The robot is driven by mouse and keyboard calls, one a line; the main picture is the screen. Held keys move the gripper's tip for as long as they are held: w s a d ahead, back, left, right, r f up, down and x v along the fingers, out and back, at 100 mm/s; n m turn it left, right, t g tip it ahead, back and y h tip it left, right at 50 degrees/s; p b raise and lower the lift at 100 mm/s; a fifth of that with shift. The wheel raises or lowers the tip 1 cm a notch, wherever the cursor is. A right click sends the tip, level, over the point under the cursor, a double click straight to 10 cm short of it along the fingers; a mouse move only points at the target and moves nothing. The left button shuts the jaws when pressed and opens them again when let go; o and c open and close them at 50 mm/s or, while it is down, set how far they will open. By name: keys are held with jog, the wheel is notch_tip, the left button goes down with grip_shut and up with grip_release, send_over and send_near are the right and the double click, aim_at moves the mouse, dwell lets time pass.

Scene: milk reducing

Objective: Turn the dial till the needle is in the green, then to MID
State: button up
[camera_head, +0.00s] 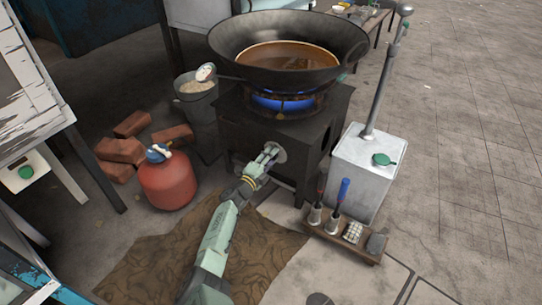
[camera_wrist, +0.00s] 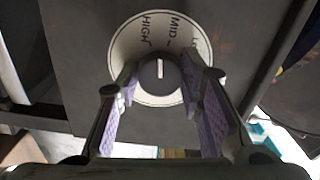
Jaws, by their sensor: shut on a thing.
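The dial (camera_wrist: 148,82) is a dark round knob with a white mark, in front of a white ring plate (camera_wrist: 125,45) lettered HIGH, MID and a partly hidden word starting with L. The mark stands upright in the wrist view, roughly below the gap between HIGH and MID. My gripper (camera_wrist: 160,88) is shut on the dial, with a purple pad on either side. In the head view my gripper (camera_head: 268,160) reaches the stove (camera_head: 255,127) front. A round gauge (camera_head: 205,72) sits at the left rim of the wok (camera_head: 228,47); its needle is too small to read.
Blue flame (camera_head: 283,102) burns under the wok, which holds brown liquid (camera_head: 290,58). A red gas bottle (camera_head: 167,183) and bricks (camera_head: 120,149) stand left, beside a bucket (camera_head: 200,108). A metal box (camera_head: 366,170) and wooden tool rack (camera_head: 345,245) stand right.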

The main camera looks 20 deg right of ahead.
jog(key=shift+n+p, duration=0.6)
jog(key=shift+n, duration=1.6)
jog(key=o, duration=1.2)
jog(key=shift+c, duration=0.2)
jog(key=shift+a, duration=0.1)
jog(key=v, duration=0.7)
jog(key=shift+s, duration=0.15)
jog(key=shift+s+a, duration=0.1)
jog(key=shift+a, duration=0.05)
